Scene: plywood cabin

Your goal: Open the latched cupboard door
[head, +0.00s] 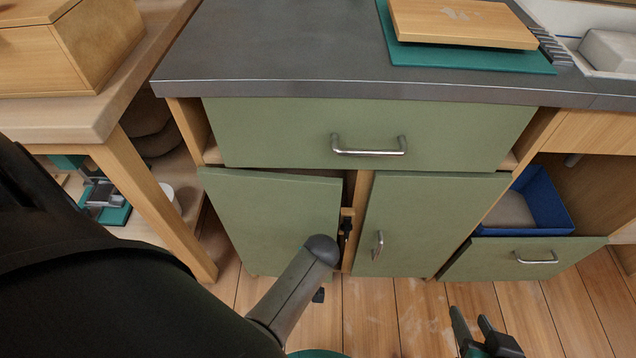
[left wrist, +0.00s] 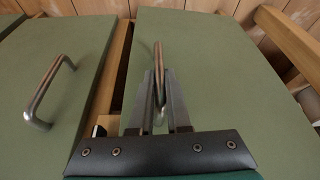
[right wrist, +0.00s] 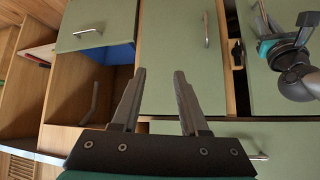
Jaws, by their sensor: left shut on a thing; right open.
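The green left cupboard door (head: 270,215) stands slightly ajar, its right edge away from the wooden post. A small dark latch piece (head: 347,226) shows in the gap; it also shows in the right wrist view (right wrist: 237,55). My left gripper (left wrist: 159,82) is shut on this door's metal handle (left wrist: 158,60). In the head view my arm hides that handle and gripper. The right cupboard door (head: 425,222) looks shut, with its own handle (head: 378,246). My right gripper (head: 473,322) is open and empty, low in front of the cupboard and apart from it.
A shut green drawer (head: 290,130) lies above the doors, under a dark countertop (head: 290,45). At the right a low drawer (head: 525,258) is pulled out, near a blue bin (head: 545,195). A wooden table leg (head: 150,190) stands close on the left. The plank floor ahead is partly clear.

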